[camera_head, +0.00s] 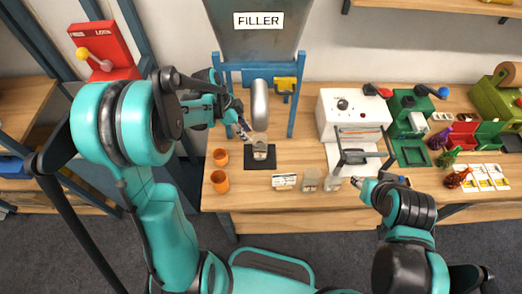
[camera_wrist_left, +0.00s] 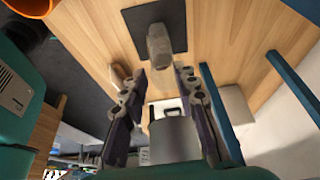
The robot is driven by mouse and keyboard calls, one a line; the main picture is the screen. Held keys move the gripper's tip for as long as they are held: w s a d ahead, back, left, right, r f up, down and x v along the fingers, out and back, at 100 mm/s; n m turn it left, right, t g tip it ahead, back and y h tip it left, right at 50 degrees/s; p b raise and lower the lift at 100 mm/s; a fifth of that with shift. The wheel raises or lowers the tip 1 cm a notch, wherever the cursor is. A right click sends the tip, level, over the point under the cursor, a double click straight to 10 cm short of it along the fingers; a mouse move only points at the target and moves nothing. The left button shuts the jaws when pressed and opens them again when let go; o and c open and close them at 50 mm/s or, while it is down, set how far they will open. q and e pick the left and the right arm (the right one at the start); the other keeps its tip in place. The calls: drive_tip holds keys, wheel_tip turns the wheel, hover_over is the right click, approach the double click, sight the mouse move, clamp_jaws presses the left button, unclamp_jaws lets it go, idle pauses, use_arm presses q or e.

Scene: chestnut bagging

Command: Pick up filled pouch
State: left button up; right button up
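In the head view the pouch (camera_head: 260,153), small and pale, stands on a dark mat (camera_head: 270,164) below the filler spout (camera_head: 260,105). In the left wrist view the pouch (camera_wrist_left: 160,47) looks grey and stands on the dark mat (camera_wrist_left: 141,17). My left gripper (camera_head: 243,131) is beside the spout, just above and left of the pouch. In the wrist view its fingers (camera_wrist_left: 163,74) are spread, with nothing between them, and the pouch lies beyond the tips. My right gripper (camera_head: 358,184) is low at the table front; its opening is too small to judge.
Two orange cups (camera_head: 220,181) stand left of the mat. Several small packets (camera_head: 310,181) lie along the front edge. A white machine with a handle (camera_head: 354,110) stands right of the filler, with green devices (camera_head: 410,125) beyond. Blue filler posts (camera_head: 295,105) flank the spout.

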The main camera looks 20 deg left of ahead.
sight(260, 148)
use_arm(q)
drive_tip(key=b+x, duration=0.1)
drive_tip(key=x, duration=0.3)
drive_tip(key=shift+w+f, duration=0.15)
drive_tip(key=shift+f, duration=0.15)
drive_tip(key=shift+a, duration=0.1)
clamp_jaws()
drive_tip(key=shift+r, duration=0.15)
